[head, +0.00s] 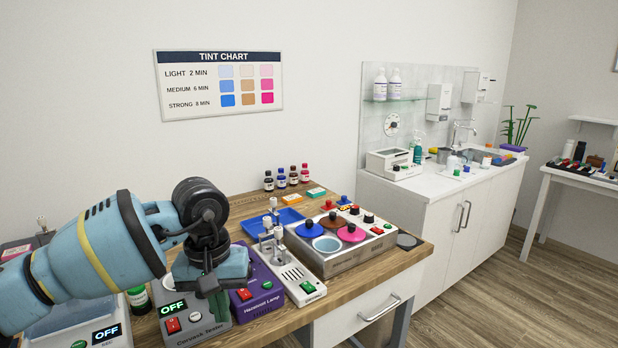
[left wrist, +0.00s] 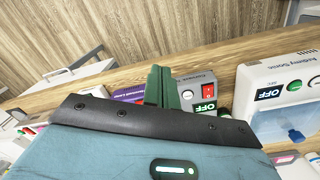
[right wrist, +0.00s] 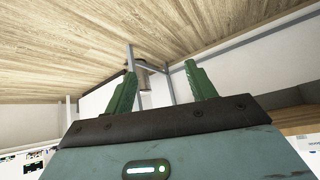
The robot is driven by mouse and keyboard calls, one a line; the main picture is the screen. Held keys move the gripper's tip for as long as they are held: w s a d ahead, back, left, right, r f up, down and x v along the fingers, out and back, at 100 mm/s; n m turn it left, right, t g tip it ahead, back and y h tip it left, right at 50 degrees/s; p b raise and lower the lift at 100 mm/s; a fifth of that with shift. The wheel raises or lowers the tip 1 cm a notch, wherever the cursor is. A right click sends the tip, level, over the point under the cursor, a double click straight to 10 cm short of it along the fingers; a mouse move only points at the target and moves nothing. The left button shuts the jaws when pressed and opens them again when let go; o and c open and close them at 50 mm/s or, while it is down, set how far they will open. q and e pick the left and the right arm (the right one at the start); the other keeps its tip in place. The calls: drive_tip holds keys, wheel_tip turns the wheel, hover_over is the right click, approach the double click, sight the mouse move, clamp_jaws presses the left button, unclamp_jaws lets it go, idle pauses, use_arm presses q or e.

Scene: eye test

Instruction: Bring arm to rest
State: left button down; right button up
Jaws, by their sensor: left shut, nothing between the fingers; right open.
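My left gripper (head: 217,304) hangs fingers-down in front of the grey device with the green OFF display (head: 174,309), at the near left of the wooden bench. In the left wrist view its green fingers (left wrist: 159,86) are pressed together with nothing between them. My right gripper (right wrist: 160,85) shows only in the right wrist view. Its two green fingers stand wide apart and hold nothing. Bench legs and the wooden floor lie beyond it. My left arm covers part of the bench's left end.
Beyond are a dye bath with coloured lids (head: 345,262), a blue tray (head: 272,222) and small bottles (head: 281,179). Floor (head: 480,290) right of the bench is clear.

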use_arm(q)
drive_tip(key=s+d+f+n+g+h+p, duration=0.1)
drive_tip(key=s+d+f+n+g+h, duration=0.1)
drive_tip(key=s+d+n+h, duration=0.7)
drive_tip(key=s+d+f+n+g+h, duration=0.25)
drive_tip(key=s+d+n+h, duration=0.2)
drive_tip(key=d+h, duration=0.55)
drive_tip(key=a+f+m+t+y+p, duration=0.1)
drive_tip(key=a+f+m+t+y, duration=0.45)
drive_tip(key=m+t, duration=0.75)
drive_tip(key=a+f+m+t+y+p, duration=0.1)
drive_tip(key=a+f+m+t+y, duration=0.45)
drive_tip(key=m, duration=1.35)
drive_tip(key=s+a+f+n+g+y, duration=0.2)
drive_tip(key=s+a+f+n, duration=0.4)
drive_tip(key=s+f, duration=0.3)
drive_tip(key=s+a+f+n+g+y, duration=0.3)
drive_tip(key=s+a+f+n, duration=0.4)
drive_tip(key=s, duration=0.5)
wheel_tip(320, 180, down, 3)
drive_tip(key=shift+s+a+r+n+y+p, duration=0.1)
drive_tip(key=shift+s+a+n+y+p, duration=0.2)
drive_tip(key=shift+n+y, duration=0.7)
use_arm(e)
drive_tip(key=w+r+t, duration=0.1)
drive_tip(key=w+r, duration=0.2)
drive_tip(key=r, duration=0.1)
drive_tip(key=shift+w+d+r, duration=0.2)
drive_tip(key=shift+w+r, duration=0.15)
drive_tip(key=shift+r, duration=0.05)
